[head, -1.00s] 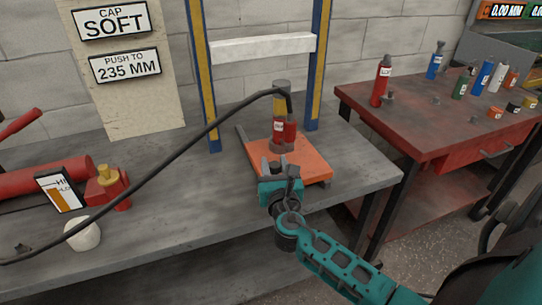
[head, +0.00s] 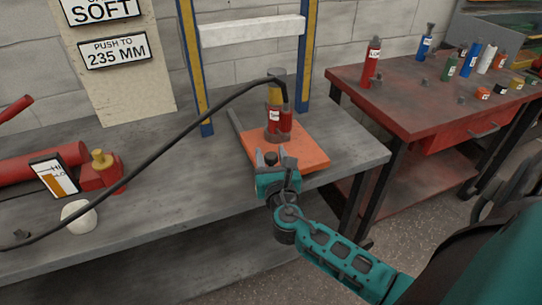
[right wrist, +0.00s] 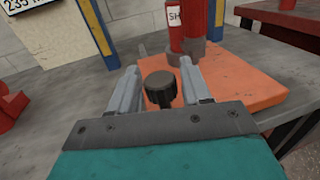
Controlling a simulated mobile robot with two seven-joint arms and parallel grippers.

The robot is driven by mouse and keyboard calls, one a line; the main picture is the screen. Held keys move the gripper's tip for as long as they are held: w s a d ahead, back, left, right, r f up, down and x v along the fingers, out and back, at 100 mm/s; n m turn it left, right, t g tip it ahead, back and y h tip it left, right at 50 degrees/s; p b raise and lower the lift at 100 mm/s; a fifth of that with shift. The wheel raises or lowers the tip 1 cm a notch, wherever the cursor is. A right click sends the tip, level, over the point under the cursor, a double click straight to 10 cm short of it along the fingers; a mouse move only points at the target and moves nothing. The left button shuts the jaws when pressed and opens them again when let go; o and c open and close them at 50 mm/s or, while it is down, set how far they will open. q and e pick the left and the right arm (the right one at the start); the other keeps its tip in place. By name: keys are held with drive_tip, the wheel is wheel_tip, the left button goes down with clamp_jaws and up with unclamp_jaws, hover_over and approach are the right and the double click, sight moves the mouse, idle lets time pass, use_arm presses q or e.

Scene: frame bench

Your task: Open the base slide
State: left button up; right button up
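The base slide is an orange plate (head: 312,152) on the grey bench under the blue and yellow frame. It also shows in the right wrist view (right wrist: 245,85). A red and yellow cylinder (head: 274,117) stands upright on it. A black knob (right wrist: 160,88) is at the plate's front. My left gripper is not in view.
A black hose (head: 150,160) runs from the cylinder to the left across the bench (head: 190,205). A red pump (head: 101,172), a gauge card (head: 54,177) and a white lump (head: 79,216) are at left. A red table (head: 420,105) with bottles stands at right.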

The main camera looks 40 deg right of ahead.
drive_tip(key=shift+o, duration=0.7)
drive_tip(key=v, duration=1.3)
drive_tip(key=shift+w, duration=0.1)
use_arm(q)
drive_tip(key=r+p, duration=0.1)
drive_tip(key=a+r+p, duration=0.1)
drive_tip(key=p, duration=0.1)
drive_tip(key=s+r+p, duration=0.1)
drive_tip(key=p, duration=0.1)
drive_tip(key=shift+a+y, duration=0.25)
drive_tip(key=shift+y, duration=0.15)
use_arm(e)
drive_tip(key=s+a+f+m+g+y, duration=0.2)
drive_tip(key=s+a+f+m+y, duration=0.1)
drive_tip(key=m, duration=1.1)
drive_tip(key=s+a+f+m+g+y, duration=0.3)
drive_tip(key=a+f+m+y, duration=0.3)
drive_tip(key=m, duration=0.8)
drive_tip(key=shift+a+f+y, duration=0.15)
drive_tip(key=shift+a+y, duration=0.1)
drive_tip(key=shift+y, duration=0.15)
